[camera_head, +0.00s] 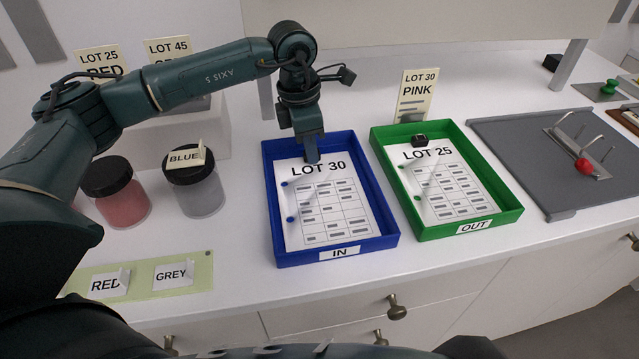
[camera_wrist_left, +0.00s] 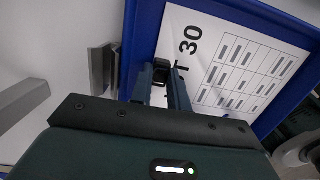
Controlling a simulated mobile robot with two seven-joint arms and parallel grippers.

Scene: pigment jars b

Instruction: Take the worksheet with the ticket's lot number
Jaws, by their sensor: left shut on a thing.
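The LOT 30 worksheet (camera_head: 325,205) lies in the blue IN tray (camera_head: 272,235); it also shows in the left wrist view (camera_wrist_left: 235,70). My left gripper (camera_head: 312,158) points down at the worksheet's top edge. It is shut on a small black clip (camera_wrist_left: 161,66) there, mostly hidden by the fingers in the head view. The LOT 25 worksheet (camera_head: 445,185) lies in the green OUT tray (camera_head: 497,221), with a black clip (camera_head: 419,140) at its top. A ticket (camera_head: 415,92) reading LOT 30 PINK stands behind the green tray. My right gripper is not in view.
Jars with black lids, red (camera_head: 122,207) and grey (camera_head: 202,197), stand left of the blue tray. A green strip (camera_head: 206,262) carries RED and GREY labels. LOT 25 and LOT 45 cards stand behind. A grey board (camera_head: 510,150) with a metal fixture lies right.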

